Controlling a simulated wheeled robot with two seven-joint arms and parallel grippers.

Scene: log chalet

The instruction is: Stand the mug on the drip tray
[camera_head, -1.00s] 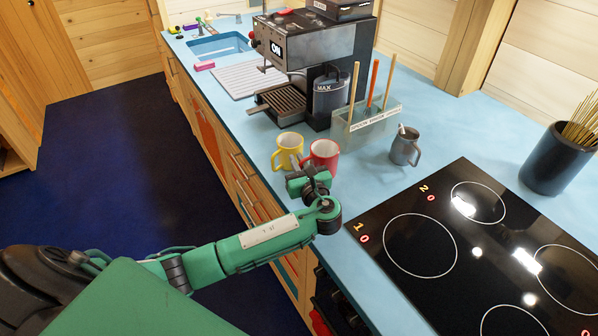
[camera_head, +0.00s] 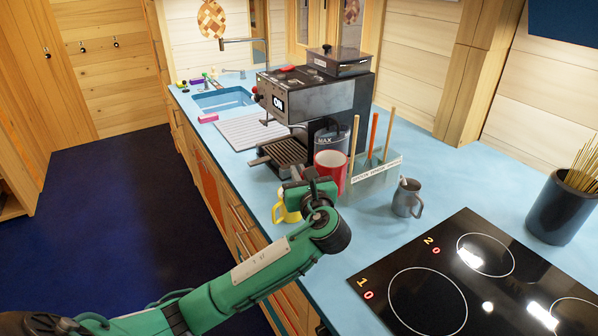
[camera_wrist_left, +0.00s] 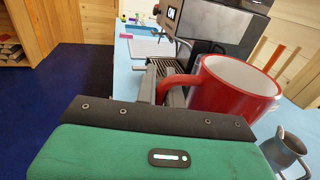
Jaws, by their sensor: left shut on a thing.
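My left gripper (camera_head: 308,188) is shut on the red mug (camera_head: 331,161) and holds it upright, above the counter. In the left wrist view the red mug (camera_wrist_left: 240,88) fills the upper right, with its handle to the left and its inside empty. The drip tray (camera_head: 283,152), a dark slatted grille, juts from the front of the coffee machine (camera_head: 318,95). It lies beyond the mug and to its left. The wrist view also shows part of the grille (camera_wrist_left: 162,75) behind the handle. My right gripper is not in view.
A yellow mug (camera_head: 281,212) stands on the counter, partly hidden by my left gripper. A labelled holder (camera_head: 378,175) with upright sticks and a grey jug (camera_head: 407,198) are to the right. The black hob (camera_head: 470,270) is nearer. A ribbed draining area (camera_head: 245,132) lies beyond the tray.

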